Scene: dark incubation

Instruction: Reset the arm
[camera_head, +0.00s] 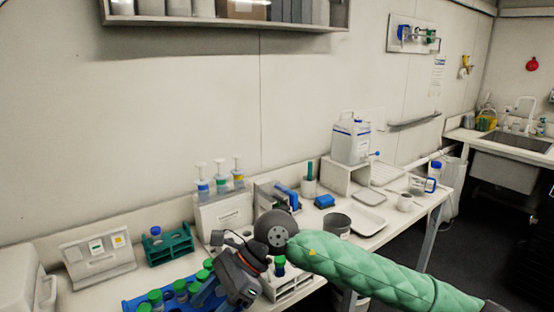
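My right arm, in a green quilted sleeve (365,268), reaches in from the lower right. Its dark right gripper (212,295) points down and left over the bench, beside a blue rack (130,305) of green-capped tubes (155,297). The fingertips are partly lost among the tubes and the bottom edge, so I cannot tell whether they are open or shut, or hold anything. My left gripper is not in view.
A white rack (296,290) with a tube stands just behind my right wrist. A green rack (168,246), pump bottles (220,183), a grey pot (337,224) and a white tray (357,220) stand along the bench. A shelf (230,24) hangs above.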

